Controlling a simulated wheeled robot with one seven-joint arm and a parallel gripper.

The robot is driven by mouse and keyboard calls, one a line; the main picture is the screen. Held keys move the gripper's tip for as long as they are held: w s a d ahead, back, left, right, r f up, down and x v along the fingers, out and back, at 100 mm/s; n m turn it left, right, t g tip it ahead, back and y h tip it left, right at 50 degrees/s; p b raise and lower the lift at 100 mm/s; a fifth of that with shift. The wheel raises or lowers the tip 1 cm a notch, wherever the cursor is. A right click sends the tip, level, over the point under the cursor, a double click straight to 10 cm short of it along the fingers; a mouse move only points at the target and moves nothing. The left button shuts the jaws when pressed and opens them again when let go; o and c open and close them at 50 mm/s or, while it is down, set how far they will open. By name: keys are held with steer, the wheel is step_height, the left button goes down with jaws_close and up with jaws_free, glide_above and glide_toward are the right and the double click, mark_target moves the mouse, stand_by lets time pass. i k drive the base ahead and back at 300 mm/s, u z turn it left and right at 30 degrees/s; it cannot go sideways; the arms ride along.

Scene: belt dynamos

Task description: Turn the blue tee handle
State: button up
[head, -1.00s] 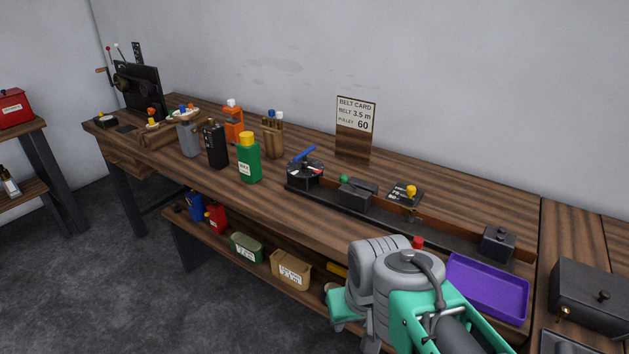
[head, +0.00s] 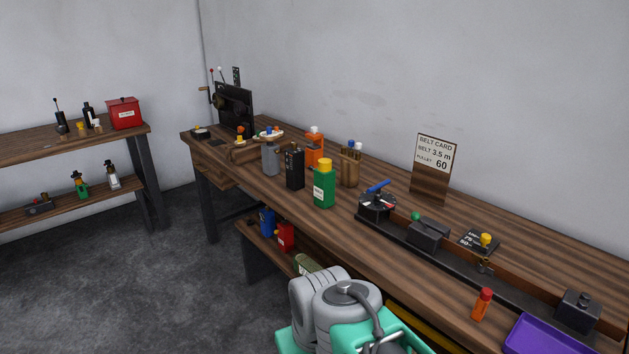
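The blue tee handle (head: 379,186) sits on top of a round black device (head: 376,206) with a dial face, on the long wooden bench right of the picture's middle. The handle's bar slants up to the right. The device stands at the left end of a long black base (head: 400,234). My grey and teal arm shows at the bottom of the head view, on the near side of the bench. My gripper is not in view, so its state is hidden. Nothing visible touches the handle.
A green bottle (head: 324,188), a black canister (head: 294,169) and other containers stand left of the handle. A green-knobbed black box (head: 429,235) is to its right. An orange red-capped bottle (head: 482,304) and a purple tray (head: 548,338) are near the front. Open floor lies left.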

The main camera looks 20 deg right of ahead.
mark_target(379, 186)
steer(key=u, duration=0.4)
steer(key=i, duration=1.4)
steer(key=z, duration=0.6)
